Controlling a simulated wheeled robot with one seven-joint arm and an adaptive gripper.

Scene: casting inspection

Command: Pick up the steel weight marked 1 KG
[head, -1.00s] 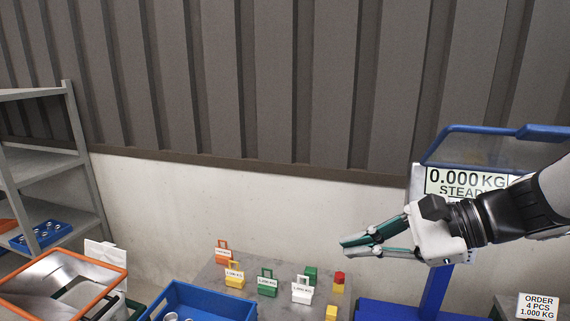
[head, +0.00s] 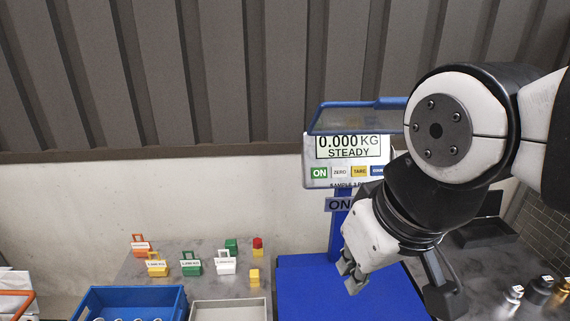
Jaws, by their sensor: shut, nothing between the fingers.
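A silver, steel-looking weight (head: 514,295) stands at the lower right edge of the head view, beside a dark weight (head: 540,289) and a brass-coloured one (head: 564,286). Their marks are too small to read, so I cannot tell which is marked 1 KG. My gripper (head: 352,278) points down in front of the scale, above its blue platform and well left of the weights. Its fingers are together with nothing between them. My arm hides part of the area between the gripper and the weights.
The scale display (head: 348,155) reads 0.000 KG, STEADY. The blue platform (head: 305,295) is bare where it shows. Several small coloured, handled blocks with labels, such as a green one (head: 191,268), stand at left. A blue bin (head: 178,302) and a grey tray (head: 230,311) are in front.

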